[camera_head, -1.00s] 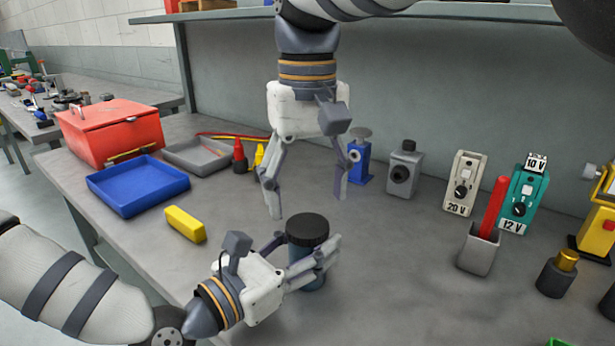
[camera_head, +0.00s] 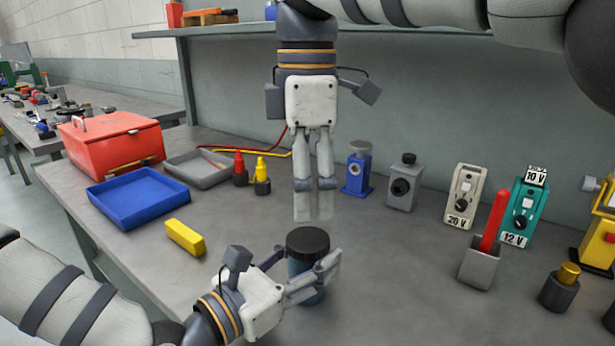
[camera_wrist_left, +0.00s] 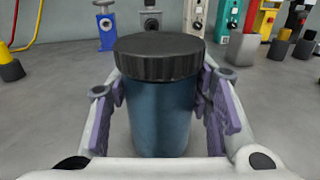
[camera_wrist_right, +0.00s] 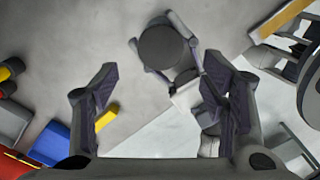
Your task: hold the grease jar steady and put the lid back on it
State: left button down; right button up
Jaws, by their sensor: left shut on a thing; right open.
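The grease jar (camera_head: 303,268) is a dark blue cylinder standing upright on the bench. Its black ridged lid (camera_head: 307,240) sits level on top; I cannot tell whether it is tight. My left gripper (camera_head: 322,272) is shut around the jar's body. In the left wrist view the fingers flank the jar (camera_wrist_left: 160,115) just below the lid (camera_wrist_left: 160,57). In the right wrist view the lid (camera_wrist_right: 163,45) shows beyond the open fingers (camera_wrist_right: 157,95).
A blue tray (camera_head: 140,207), a yellow block (camera_head: 185,237) and a red toolbox (camera_head: 112,140) lie to the left. A grey holder with a red stick (camera_head: 480,262) and several device boxes stand to the right. Bench around the jar is mostly clear.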

aim_at(308, 238)
notch_tip(308, 238, down, 7)
jog(key=shift+f, duration=0.1)
dwell(0.3)
jog(key=c, duration=1.2)
jog(key=m, duration=0.3)
jog(key=shift+d+m, duration=0.1)
jog(key=shift+m, duration=0.3)
jog(key=m, duration=0.3)
pick_arm(q)
jog(key=shift+r, duration=0.1)
pick_arm(e)
jog(key=m, duration=0.6)
jog(key=o, duration=1.4)
jog(key=shift+c, duration=0.2)
